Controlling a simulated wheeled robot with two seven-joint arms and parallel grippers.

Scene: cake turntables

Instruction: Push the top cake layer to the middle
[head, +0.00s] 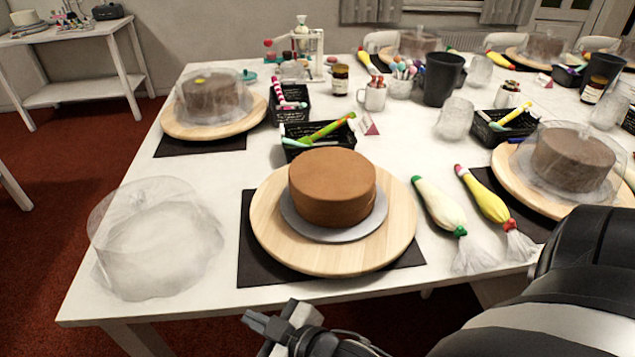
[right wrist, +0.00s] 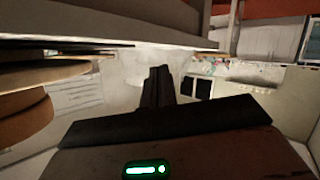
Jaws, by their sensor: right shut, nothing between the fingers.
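The brown cake (head: 331,187) stands on a grey round board (head: 372,222) on a wooden turntable (head: 270,245). More of the grey board shows at the right and front. My right gripper (head: 262,325) is shut and empty, in front of the table edge, below the turntable in the picture and apart from the cake. Its closed fingers show in the right wrist view (right wrist: 158,88), with brown cake-like edges at the left. My left gripper is not in view.
A clear dome cover (head: 155,240) lies left of the turntable's black mat (head: 247,265). A white-green piping bag (head: 440,205) and a yellow one (head: 487,200) lie at the right. A black basket (head: 318,137) stands behind. Covered cakes stand on other turntables.

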